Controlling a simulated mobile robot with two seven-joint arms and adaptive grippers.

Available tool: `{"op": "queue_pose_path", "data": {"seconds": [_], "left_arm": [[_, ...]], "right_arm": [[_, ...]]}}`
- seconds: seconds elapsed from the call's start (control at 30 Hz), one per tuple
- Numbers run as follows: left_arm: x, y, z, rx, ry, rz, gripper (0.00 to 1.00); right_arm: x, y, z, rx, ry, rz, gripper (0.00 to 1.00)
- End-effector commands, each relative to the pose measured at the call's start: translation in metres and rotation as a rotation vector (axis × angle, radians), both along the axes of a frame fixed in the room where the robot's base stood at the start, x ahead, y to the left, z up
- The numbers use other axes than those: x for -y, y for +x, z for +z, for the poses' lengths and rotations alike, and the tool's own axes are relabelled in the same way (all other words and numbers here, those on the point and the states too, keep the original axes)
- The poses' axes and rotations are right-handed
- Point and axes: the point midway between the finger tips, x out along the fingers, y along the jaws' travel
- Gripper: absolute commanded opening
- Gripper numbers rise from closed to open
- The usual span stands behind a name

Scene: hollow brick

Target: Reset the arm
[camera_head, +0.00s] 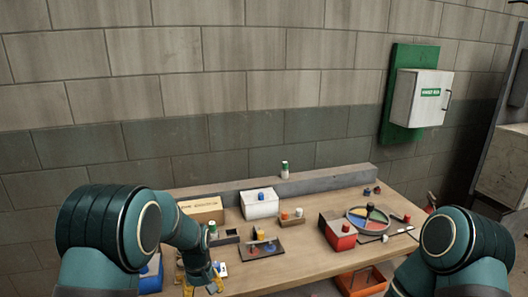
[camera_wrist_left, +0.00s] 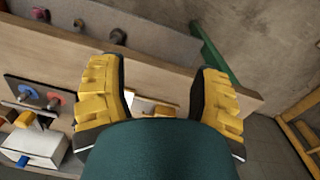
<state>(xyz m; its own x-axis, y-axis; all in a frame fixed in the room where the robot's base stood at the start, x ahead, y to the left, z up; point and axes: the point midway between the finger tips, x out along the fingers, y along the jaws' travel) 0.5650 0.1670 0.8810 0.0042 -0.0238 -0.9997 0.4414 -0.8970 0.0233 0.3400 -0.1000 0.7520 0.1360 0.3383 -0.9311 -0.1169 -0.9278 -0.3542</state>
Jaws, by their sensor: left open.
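My left arm (camera_head: 180,226) comes in from the left in the head view and bends down over the left end of the wooden table. Its yellow-fingered gripper (camera_head: 203,281) is partly cut off by the lower edge. In the left wrist view the gripper (camera_wrist_left: 160,88) has its two fingers wide apart, with nothing between their pads. My right arm (camera_head: 450,240) shows at the lower right; its gripper is out of frame.
The wooden table (camera_head: 290,265) holds a cardboard box (camera_head: 202,208), a white box (camera_head: 259,204), a red box (camera_head: 338,233), and a round multicoloured tray (camera_head: 370,218). An orange bin (camera_head: 362,281) is at the front. A block wall (camera_head: 250,135) stands behind.

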Motion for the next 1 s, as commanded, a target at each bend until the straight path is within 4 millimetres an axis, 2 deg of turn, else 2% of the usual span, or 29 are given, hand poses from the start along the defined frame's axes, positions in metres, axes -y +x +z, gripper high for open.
{"op": "queue_pose_path", "data": {"seconds": [0.03, 0.17, 0.27, 0.4, 0.53, 0.6, 0.7, 0.8, 1.0], "left_arm": [[-0.001, -0.012, -0.019, -0.005, -0.016, -0.014, 0.64], [0.004, -0.043, -0.059, 0.006, -0.061, -0.070, 0.64], [0.011, -0.075, -0.089, 0.020, -0.104, -0.118, 0.64], [0.030, -0.134, -0.123, 0.060, -0.179, -0.195, 0.64], [0.050, -0.184, -0.134, 0.118, -0.244, -0.256, 0.64], [0.058, -0.203, -0.134, 0.145, -0.268, -0.280, 0.64], [0.065, -0.219, -0.131, 0.174, -0.288, -0.300, 0.64], [0.068, -0.225, -0.129, 0.190, -0.295, -0.309, 0.64], [0.069, -0.225, -0.129, 0.194, -0.296, -0.311, 0.64]], "right_arm": [[0.000, 0.001, 0.000, 0.002, 0.000, -0.001, 0.47], [0.000, 0.001, 0.000, 0.002, 0.000, -0.001, 0.47], [0.000, 0.001, 0.000, 0.002, 0.000, -0.001, 0.47], [0.000, 0.001, 0.000, 0.001, 0.000, 0.000, 0.47], [0.000, 0.001, 0.000, 0.001, 0.000, 0.000, 0.47], [0.000, 0.001, 0.000, 0.001, 0.000, 0.000, 0.47], [0.000, 0.001, 0.000, 0.001, 0.000, 0.000, 0.47], [0.000, 0.001, 0.000, 0.001, 0.000, 0.000, 0.47], [0.000, 0.001, 0.000, 0.001, 0.000, 0.000, 0.47]]}}
